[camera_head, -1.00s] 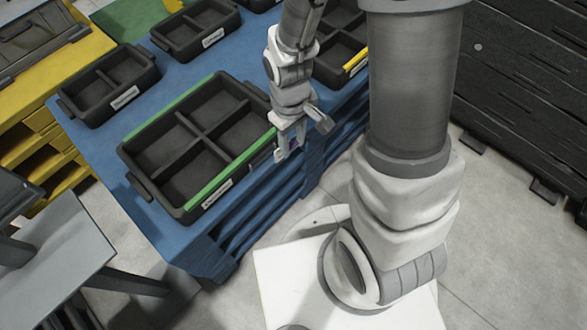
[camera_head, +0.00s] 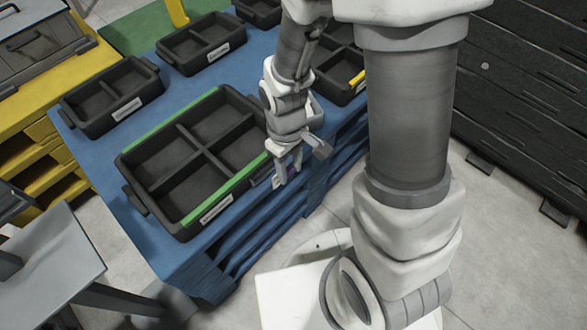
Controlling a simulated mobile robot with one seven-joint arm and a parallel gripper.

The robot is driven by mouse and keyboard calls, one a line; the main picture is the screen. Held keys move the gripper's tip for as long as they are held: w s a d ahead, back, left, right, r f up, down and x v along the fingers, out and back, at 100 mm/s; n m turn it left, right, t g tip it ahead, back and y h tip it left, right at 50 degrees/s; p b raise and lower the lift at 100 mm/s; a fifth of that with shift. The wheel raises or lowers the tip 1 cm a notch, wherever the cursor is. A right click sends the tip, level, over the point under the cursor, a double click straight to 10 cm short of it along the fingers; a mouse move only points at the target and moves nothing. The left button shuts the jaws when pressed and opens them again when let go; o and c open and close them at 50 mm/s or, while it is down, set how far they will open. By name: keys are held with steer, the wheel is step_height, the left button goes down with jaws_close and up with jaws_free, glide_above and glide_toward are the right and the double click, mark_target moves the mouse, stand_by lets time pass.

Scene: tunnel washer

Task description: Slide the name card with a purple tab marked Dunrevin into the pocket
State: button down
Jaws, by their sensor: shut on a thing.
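My gripper (camera_head: 286,177) points down just off the front right end of the large black bin with green edges (camera_head: 176,222). It is shut on the name card (camera_head: 291,173), of which only a small purplish bit shows between the fingers. The marking on the card cannot be read. A dark holder, perhaps the pocket (camera_head: 262,181), shows on the bin's front wall to the right of a white label (camera_head: 216,209). The gripper partly hides that end. I cannot tell whether the card touches it.
The bin stands on a blue pallet stack (camera_head: 165,255). More black bins (camera_head: 112,95) stand behind it, one with a yellow strip (camera_head: 357,77). A grey table (camera_head: 50,250) is at lower left. A dark slatted cabinet (camera_head: 530,90) stands at right. Bare floor lies between.

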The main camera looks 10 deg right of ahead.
steer(key=w+a+f+b, duration=0.4)
steer(key=w+f, duration=0.1)
steer(key=w, duration=0.1)
steer(key=shift+w+a, duration=0.2)
stand_by(2.0)
steer(key=shift+f, duration=0.2)
steer(key=shift+f, duration=0.3)
steer(key=shift+f+b, duration=0.45)
steer(key=shift+b, duration=0.05)
stand_by(0.5)
stand_by(0.5)
steer(key=shift+c, duration=1.8)
jaws_free()
